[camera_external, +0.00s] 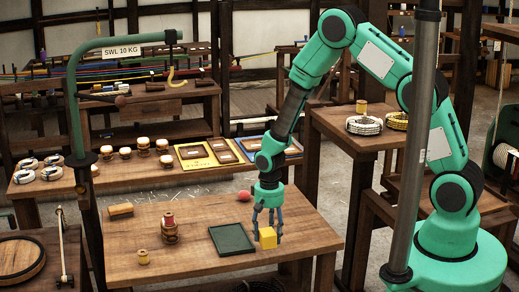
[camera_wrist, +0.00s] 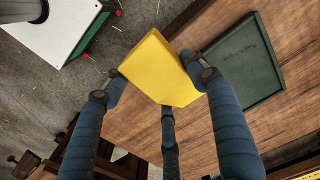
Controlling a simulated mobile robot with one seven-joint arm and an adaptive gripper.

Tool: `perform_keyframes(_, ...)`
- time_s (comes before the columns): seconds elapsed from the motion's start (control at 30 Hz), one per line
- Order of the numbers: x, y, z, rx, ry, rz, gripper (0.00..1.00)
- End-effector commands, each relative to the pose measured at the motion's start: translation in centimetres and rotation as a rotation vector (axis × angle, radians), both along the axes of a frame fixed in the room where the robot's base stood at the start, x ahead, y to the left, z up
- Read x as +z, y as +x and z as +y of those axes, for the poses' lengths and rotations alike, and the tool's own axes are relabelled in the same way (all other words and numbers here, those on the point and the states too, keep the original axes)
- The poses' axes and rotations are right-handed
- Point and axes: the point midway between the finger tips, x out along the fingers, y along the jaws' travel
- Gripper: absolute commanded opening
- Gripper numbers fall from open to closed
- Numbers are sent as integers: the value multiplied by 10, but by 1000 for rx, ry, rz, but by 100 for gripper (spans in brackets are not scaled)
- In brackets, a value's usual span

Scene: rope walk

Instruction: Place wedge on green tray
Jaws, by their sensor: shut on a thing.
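The yellow wedge (camera_external: 268,237) is held in the fingers of my gripper (camera_external: 267,228), low over the wooden table. In the wrist view the wedge (camera_wrist: 160,68) sits between the blue fingers of my gripper (camera_wrist: 160,85), which are shut on it. The green tray (camera_external: 232,239) lies on the table just left of the wedge in the external view. In the wrist view the tray (camera_wrist: 243,60) lies to the right of the wedge and looks empty. I cannot tell whether the wedge touches the table.
The wooden table (camera_external: 180,262) also holds a red ball (camera_external: 244,195) behind the tray, a stacked wooden spool (camera_external: 169,230), a small yellowish piece (camera_external: 144,257) and an orange-brown block (camera_external: 120,211) at left. A dark upright pole (camera_external: 415,150) stands at right.

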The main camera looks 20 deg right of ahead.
Motion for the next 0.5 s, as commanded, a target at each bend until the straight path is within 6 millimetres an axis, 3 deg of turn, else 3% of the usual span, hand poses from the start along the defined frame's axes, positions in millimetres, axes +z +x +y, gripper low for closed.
perform_keyframes(0.5, -1, 7, 5, 2, 0, 0, 26)
